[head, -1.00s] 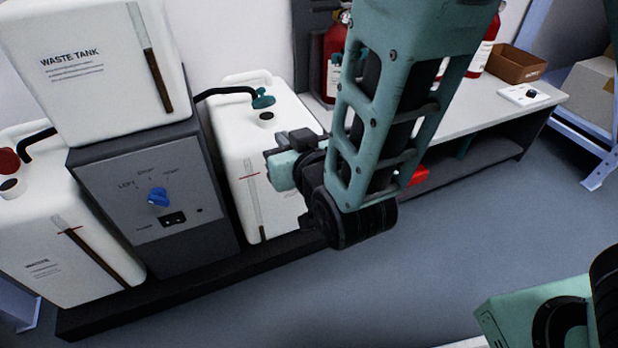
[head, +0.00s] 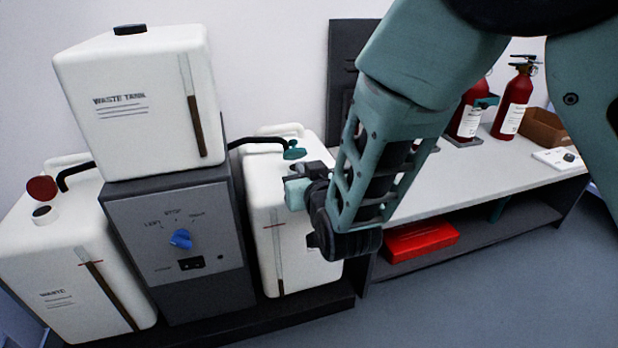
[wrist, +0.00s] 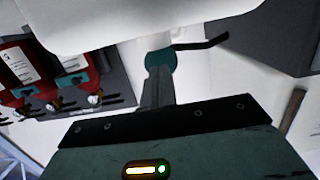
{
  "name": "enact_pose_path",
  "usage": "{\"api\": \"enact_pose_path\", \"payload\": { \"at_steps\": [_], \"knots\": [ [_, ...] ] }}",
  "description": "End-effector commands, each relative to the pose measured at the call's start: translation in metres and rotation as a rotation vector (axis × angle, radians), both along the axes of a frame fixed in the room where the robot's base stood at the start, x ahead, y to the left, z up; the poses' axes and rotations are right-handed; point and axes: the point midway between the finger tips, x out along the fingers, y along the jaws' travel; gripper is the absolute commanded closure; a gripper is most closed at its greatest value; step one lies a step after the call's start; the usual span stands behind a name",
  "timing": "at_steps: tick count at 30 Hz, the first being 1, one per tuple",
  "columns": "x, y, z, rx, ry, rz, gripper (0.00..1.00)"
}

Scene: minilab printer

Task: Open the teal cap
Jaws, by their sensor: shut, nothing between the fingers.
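The teal cap (head: 294,151) is at the top of the white right-hand tank (head: 270,225), by the end of a black hose. In the head view it looks raised and tilted, with the tank's neck just below it. My gripper (head: 304,173) is in front of the tank's upper part, a little below and right of the cap. In the wrist view my gripper's fingers (wrist: 158,75) are together and empty, their tips lined up with the teal cap (wrist: 161,62). I cannot tell whether they touch it.
A dark control box (head: 175,250) with a blue knob carries the waste tank (head: 140,100). Another white tank (head: 60,270) with a raised red cap (head: 41,189) stands left. A bench (head: 480,175) with fire extinguishers (head: 514,103) and a red case (head: 420,240) below is right.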

Motion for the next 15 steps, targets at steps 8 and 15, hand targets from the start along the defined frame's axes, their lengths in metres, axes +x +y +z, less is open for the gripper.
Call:
{"api": "enact_pose_path", "payload": {
  "at_steps": [8,15],
  "knots": [
    [0.0006,0.0000,0.0000,0.000,0.000,0.000,1.00],
    [0.0070,0.0016,0.0005,0.001,-0.001,-0.001,1.00]
  ]
}}
